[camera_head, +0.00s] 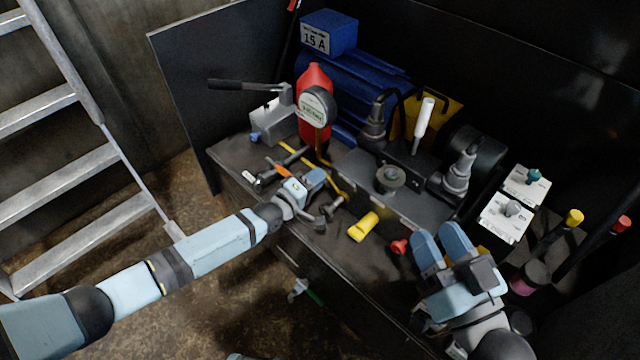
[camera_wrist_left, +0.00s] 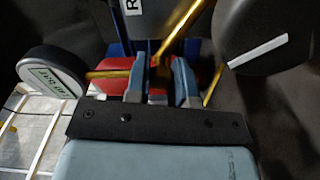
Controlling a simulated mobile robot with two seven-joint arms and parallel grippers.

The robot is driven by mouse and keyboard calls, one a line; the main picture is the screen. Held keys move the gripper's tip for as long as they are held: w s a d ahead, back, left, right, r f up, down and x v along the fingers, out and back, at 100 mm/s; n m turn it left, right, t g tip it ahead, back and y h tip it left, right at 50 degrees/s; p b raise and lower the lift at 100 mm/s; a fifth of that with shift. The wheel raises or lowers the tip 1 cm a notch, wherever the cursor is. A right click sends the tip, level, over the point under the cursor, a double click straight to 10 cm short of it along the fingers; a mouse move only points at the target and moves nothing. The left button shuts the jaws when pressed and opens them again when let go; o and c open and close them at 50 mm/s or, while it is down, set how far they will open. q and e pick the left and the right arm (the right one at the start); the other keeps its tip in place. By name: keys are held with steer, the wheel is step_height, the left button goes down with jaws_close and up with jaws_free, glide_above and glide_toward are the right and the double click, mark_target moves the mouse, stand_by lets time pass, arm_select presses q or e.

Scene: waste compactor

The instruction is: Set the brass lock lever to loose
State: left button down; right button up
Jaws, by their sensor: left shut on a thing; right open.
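The brass lock lever appears to be the thin brass bar (camera_wrist_left: 180,32) that runs down between my left fingers in the left wrist view. My left gripper (camera_wrist_left: 160,75) is shut on it, with red surfaces close around the fingers. In the head view, my left gripper (camera_head: 318,181) is at the front of the bench, by thin brass-yellow rods (camera_head: 328,172); the grip itself is hidden there. I cannot read the lever's setting. My right gripper (camera_head: 441,238) is open and empty above the bench's right part, near a red knob (camera_head: 399,247).
A round gauge (camera_head: 318,107) stands before a red panel, beside a black-handled lever (camera_head: 245,86). A white-handled lever (camera_head: 424,117) rises mid-bench. A yellow handle (camera_head: 363,227) lies right of my left gripper. White switch boxes (camera_head: 507,217) stand right. A ladder (camera_head: 75,150) is at left.

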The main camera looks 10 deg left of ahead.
arm_select(q)
steer(key=f+n+b, duration=0.2)
steer(key=n+b, duration=0.1)
steer(key=a+f+n+b, duration=0.1)
steer(key=b, duration=0.1)
steer(key=shift+w+f+n, duration=0.3)
steer(key=shift+n, duration=0.1)
steer(key=shift+f+n, duration=0.1)
steer(key=shift+n, duration=0.3)
arm_select(e)
step_height(320, 180, down, 8)
steer(key=n+g, duration=0.1)
steer(key=g, duration=0.2)
steer(key=shift+w+a, duration=0.3)
steer(key=shift+w, duration=0.05)
arm_select(q)
steer(key=c, duration=1)
jaws_free()
